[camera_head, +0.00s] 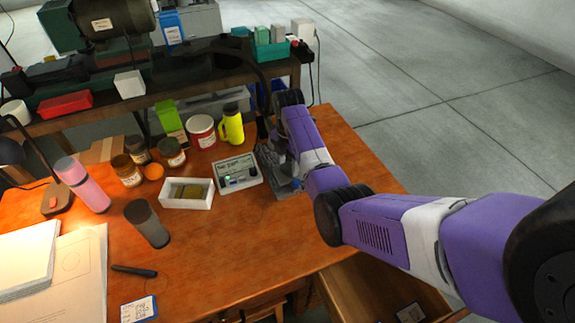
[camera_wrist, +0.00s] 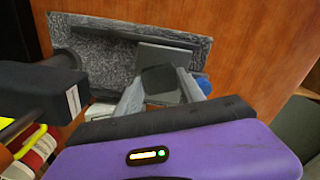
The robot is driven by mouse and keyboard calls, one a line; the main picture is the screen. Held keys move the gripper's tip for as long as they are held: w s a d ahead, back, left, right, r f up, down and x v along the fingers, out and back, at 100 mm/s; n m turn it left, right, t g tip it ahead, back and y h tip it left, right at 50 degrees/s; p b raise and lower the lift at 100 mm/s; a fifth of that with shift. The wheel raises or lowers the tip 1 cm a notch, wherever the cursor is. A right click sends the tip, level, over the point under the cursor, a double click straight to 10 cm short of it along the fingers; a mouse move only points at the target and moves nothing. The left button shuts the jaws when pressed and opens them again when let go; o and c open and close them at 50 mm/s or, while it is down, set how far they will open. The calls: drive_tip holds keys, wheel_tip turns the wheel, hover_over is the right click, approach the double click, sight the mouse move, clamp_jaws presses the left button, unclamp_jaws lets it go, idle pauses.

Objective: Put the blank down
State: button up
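The blank (camera_wrist: 163,57) is a grey square-edged block with a darker near face in the wrist view. My gripper (camera_wrist: 162,82) has its two pale fingers against the block's sides and appears shut on it. The block is over a grey, rough-surfaced mat or shallow tray (camera_wrist: 88,50) on the orange-brown wooden bench. I cannot tell whether the block touches the surface beneath. In the head view my arm reaches to the bench's right part, over the grey piece (camera_head: 268,158), and hides most of the gripper and the blank.
A white tray (camera_head: 187,193), jars, a yellow flask (camera_head: 231,126) and a pink bottle (camera_head: 82,184) stand farther left.

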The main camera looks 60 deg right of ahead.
sight(288, 168)
drive_tip(key=o, duration=0.4)
drive_tip(key=shift+c, duration=0.2)
drive_tip(key=shift+r, duration=0.1)
wheel_tip(288, 168, up, 12)
drive_tip(key=p, duration=0.1)
idle(0.8)
